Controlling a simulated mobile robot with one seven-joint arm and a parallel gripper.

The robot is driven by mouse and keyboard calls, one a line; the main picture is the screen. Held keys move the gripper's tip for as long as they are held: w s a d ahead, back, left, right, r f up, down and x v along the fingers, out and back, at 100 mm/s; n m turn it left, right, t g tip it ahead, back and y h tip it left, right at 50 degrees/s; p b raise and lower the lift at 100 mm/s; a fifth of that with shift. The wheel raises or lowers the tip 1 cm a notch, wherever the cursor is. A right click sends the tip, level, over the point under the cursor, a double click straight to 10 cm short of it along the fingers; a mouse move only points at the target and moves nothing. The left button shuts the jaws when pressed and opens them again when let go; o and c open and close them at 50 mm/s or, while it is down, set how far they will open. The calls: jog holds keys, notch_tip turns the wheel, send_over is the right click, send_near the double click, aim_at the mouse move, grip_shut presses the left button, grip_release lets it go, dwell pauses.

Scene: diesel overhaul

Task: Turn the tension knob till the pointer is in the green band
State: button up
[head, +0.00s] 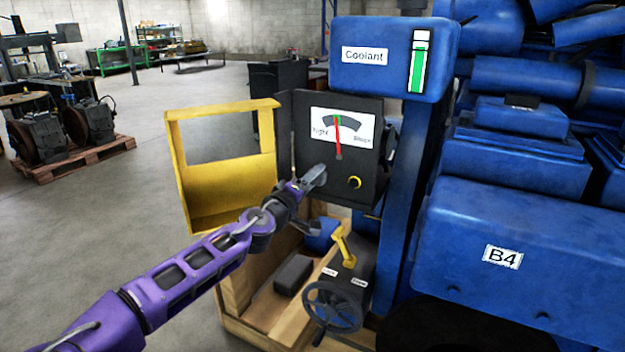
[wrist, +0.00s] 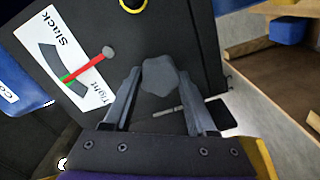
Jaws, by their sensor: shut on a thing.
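The tension gauge's white dial (head: 343,134) is on the dark box; the wrist view shows it too (wrist: 68,60), labelled Slack and Tight. Its red pointer (head: 338,142) points nearly straight up in the head view. The pointer tip lies at the small green band (head: 337,118); whether it is fully inside is too small to tell. The grey lobed tension knob (wrist: 163,77) is below the dial and between my fingers. My gripper (head: 319,173) is shut on the knob, and hides it in the head view. The fingers (wrist: 160,90) flank the knob in the wrist view.
An open yellow framed door (head: 178,170) stands left of the box. A yellow-ringed button (head: 355,183) is right of my gripper. Below are a yellow lever (head: 344,246) and a handwheel (head: 333,307). The blue Coolant tank (head: 385,80) sits above; blue machinery fills the right.

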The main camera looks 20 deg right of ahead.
jog(key=o, duration=1.4)
jog(key=v, duration=1.7)
jog(key=shift+s+a+b, duration=0.2)
jog(key=shift+b, duration=0.15)
jog(key=shift+f, duration=0.1)
